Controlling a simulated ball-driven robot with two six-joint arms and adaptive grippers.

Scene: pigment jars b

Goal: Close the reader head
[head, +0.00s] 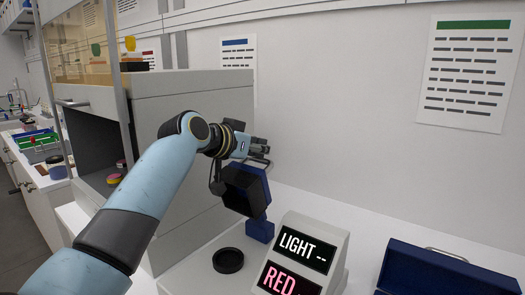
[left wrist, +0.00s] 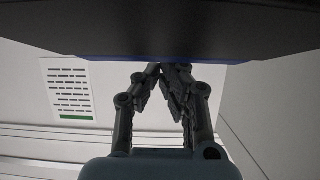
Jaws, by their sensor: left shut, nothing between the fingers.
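The reader head (head: 246,188) is a dark blue and black block, tilted up above a blue post (head: 260,229) in the head view. The reader's console (head: 318,240) stands in front with displays showing "LIGHT --" and "RED". A black round cup (head: 228,261) sits open on the white base left of it. My left gripper (head: 262,149) is at the upper edge of the reader head, fingers shut and empty. In the left wrist view its fingertips (left wrist: 167,76) meet just below a dark slab (left wrist: 165,30), likely the reader head. I cannot tell whether they touch. My right gripper is out of view.
A grey cabinet (head: 190,100) stands close behind my left arm, with an open compartment holding coloured jars (head: 115,178). A dark blue case (head: 440,272) with a handle is at the lower right. The bench between the console and the wall is clear.

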